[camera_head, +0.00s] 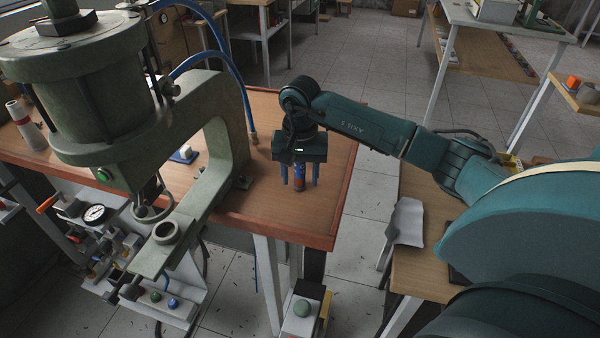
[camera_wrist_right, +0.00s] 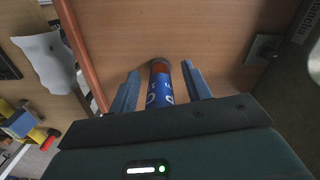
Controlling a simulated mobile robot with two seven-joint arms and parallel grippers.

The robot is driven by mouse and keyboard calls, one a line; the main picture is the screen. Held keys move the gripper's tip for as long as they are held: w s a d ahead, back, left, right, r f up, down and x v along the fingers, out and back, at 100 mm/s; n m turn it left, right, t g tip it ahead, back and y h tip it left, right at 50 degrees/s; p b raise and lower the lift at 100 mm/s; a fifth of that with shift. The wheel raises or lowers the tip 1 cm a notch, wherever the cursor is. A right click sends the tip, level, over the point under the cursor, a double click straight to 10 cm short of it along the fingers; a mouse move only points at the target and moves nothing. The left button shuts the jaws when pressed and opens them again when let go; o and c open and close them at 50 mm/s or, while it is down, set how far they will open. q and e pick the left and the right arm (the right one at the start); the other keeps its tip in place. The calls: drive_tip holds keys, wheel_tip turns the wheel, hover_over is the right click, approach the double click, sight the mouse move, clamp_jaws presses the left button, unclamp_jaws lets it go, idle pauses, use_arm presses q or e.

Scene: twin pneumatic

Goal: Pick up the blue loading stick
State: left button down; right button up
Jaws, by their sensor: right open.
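The blue loading stick (camera_head: 299,178) stands upright on the wooden table near its right front corner. It has an orange-red patch and white lettering. My right gripper (camera_head: 299,182) points down over it, with one finger on each side. In the right wrist view, the stick (camera_wrist_right: 160,88) shows between the two open blue fingers of the gripper (camera_wrist_right: 163,90), with a visible gap on the right side. The left gripper is not in view.
A large green pneumatic press (camera_head: 215,105) stands on the table (camera_head: 270,215) left of my right gripper. A second, lower table (camera_head: 425,215) with a grey-white sheet (camera_head: 405,222) is to the right. A small white-and-blue object (camera_head: 184,154) lies behind the press frame.

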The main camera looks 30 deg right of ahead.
drive_tip(key=shift+f, duration=0.3)
drive_tip(key=shift+c, duration=0.4)
clamp_jaws()
